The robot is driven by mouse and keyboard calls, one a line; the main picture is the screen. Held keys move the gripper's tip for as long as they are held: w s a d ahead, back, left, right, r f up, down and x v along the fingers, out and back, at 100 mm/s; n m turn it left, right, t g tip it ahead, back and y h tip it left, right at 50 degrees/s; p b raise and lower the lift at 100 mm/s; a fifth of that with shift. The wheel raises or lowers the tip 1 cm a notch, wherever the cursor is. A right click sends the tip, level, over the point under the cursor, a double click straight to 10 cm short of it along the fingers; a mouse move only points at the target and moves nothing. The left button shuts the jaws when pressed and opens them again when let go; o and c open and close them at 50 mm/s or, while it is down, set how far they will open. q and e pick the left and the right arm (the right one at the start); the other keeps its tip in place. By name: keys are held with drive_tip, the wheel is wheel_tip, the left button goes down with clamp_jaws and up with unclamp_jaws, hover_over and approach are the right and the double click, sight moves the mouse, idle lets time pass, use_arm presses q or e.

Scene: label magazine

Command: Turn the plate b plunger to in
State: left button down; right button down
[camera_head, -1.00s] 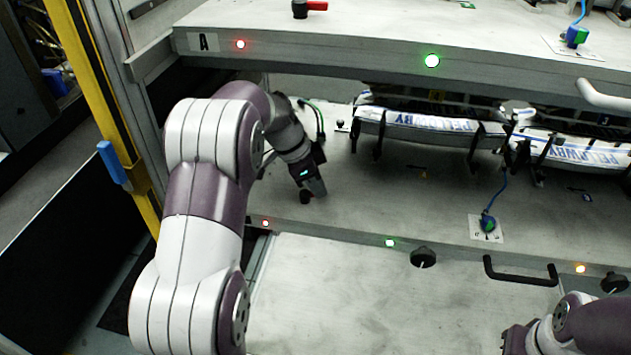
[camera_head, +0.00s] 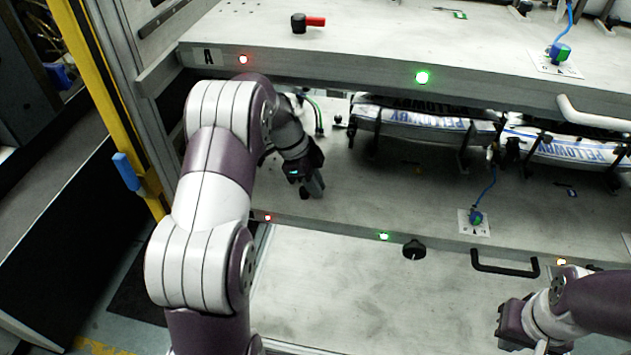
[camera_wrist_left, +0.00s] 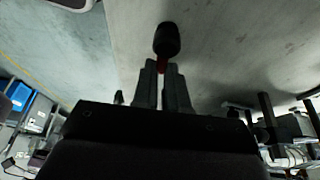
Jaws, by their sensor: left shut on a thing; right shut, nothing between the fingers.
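The plate b plunger, a black knob with a red lever, stands on the middle plate (camera_head: 400,190). In the left wrist view the knob (camera_wrist_left: 166,40) is just beyond my fingertips, and its red lever (camera_wrist_left: 163,66) is between them. My left gripper (camera_head: 313,188) is low over the left part of this plate, shut on the plunger's lever; it also shows in the left wrist view (camera_wrist_left: 163,82). In the head view the gripper hides most of the plunger. My right gripper (camera_head: 512,318) is at the lower right, away from the plunger, shut and empty.
The upper plate marked A (camera_head: 208,56) overhangs my left forearm and carries a similar black plunger with a red lever (camera_head: 308,22). Label reels (camera_head: 425,122) sit under it at the right. A black handle (camera_head: 505,268) and a round knob (camera_head: 414,249) are on the front edge.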

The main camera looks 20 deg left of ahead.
use_arm(q)
drive_tip(key=c, duration=1.2)
unclamp_jaws()
drive_tip(key=shift+a, duration=0.1)
drive_tip(key=shift+o, duration=0.2)
